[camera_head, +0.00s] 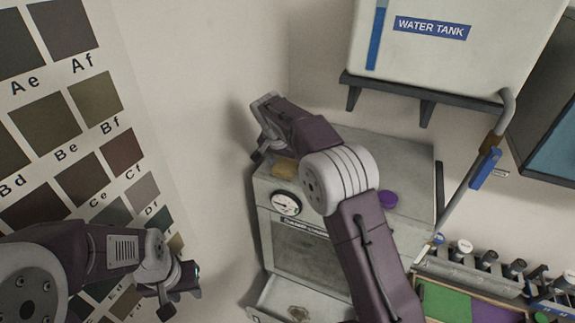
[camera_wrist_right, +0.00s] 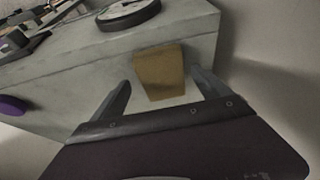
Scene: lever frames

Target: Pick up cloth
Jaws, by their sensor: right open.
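A small brown-yellow cloth (camera_head: 285,167) lies on the top of the grey cabinet, near its left front edge, beside the round gauge. It also shows in the right wrist view (camera_wrist_right: 160,72), between the two fingers. My right gripper (camera_head: 262,128) is open and empty above the left end of the cabinet, a little behind the cloth in the head view. In the wrist view its fingers (camera_wrist_right: 160,84) spread to either side of the cloth.
The cabinet (camera_head: 400,158) carries a round gauge (camera_head: 286,203) and a purple knob (camera_head: 388,199). Its lower drawer (camera_head: 285,296) stands open. A water tank (camera_head: 440,60) hangs above. A pipe with a blue handle (camera_head: 485,168) runs down right. A colour chart covers the left wall.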

